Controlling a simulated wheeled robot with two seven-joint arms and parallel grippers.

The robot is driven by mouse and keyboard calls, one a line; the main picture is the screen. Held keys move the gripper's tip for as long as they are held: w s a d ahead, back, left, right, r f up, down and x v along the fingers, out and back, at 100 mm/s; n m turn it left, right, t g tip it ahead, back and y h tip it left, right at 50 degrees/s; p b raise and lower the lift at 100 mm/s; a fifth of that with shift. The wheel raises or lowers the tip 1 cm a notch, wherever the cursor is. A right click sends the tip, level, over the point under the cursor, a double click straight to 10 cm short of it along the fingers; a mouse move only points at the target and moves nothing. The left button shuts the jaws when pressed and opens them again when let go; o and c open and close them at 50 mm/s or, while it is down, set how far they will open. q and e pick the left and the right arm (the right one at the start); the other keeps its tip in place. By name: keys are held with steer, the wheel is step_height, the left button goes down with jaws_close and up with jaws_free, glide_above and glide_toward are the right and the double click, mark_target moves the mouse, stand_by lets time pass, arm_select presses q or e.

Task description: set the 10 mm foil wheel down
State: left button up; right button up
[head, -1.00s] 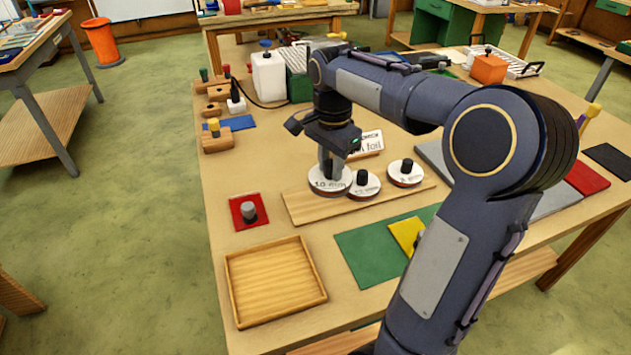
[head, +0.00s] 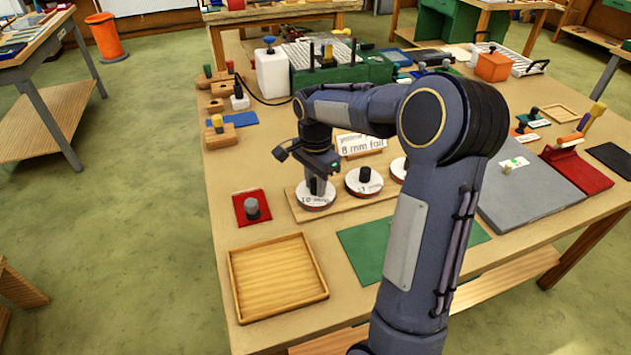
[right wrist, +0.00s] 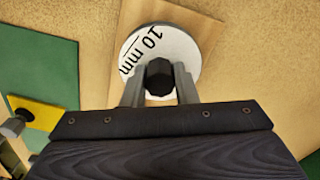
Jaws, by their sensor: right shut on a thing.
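The 10 mm foil wheel (head: 314,203) is a white disc with a dark rim, labelled "10 mm". It is at the left end of a wooden board (head: 380,208) in the head view. My right gripper (head: 318,186) points down and is shut on its knob. In the right wrist view the gripper (right wrist: 160,88) has a finger on each side of the black knob, and the wheel (right wrist: 146,45) is over the board's end (right wrist: 200,22). I cannot tell whether the wheel touches the board. My left gripper is not in view.
A second wheel (head: 362,190) stands close to the right, and a third (head: 399,165) is partly hidden by my arm. An "8 mm foil" sign (head: 362,144) stands behind. A red pad (head: 240,215), an empty wooden tray (head: 235,290) and a green mat (head: 365,245) lie nearer.

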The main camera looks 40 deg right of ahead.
mark_target(315, 181)
steer(key=shift+f, duration=0.15)
steer(key=o, duration=0.9)
step_height(315, 181, up, 12)
steer(key=r, duration=0.1)
steer(key=s+a+f+n+t+y, duration=0.1)
steer(key=s+a+f+n+t, duration=0.1)
steer(key=s+a+n, duration=0.3)
steer(key=s+a+f+n+t+y, duration=0.1)
steer(key=s+a+f+n, duration=0.2)
steer(key=s, duration=0.6)
steer(key=s+a+f+n+t+y, duration=0.1)
steer(key=s+a+f+n+t, duration=0.1)
steer(key=s+a+n, duration=0.5)
steer(key=shift+s+a+f+t+y+p, duration=0.3)
steer(key=shift+s+a+y, duration=0.1)
steer(key=shift+s+a, duration=0.15)
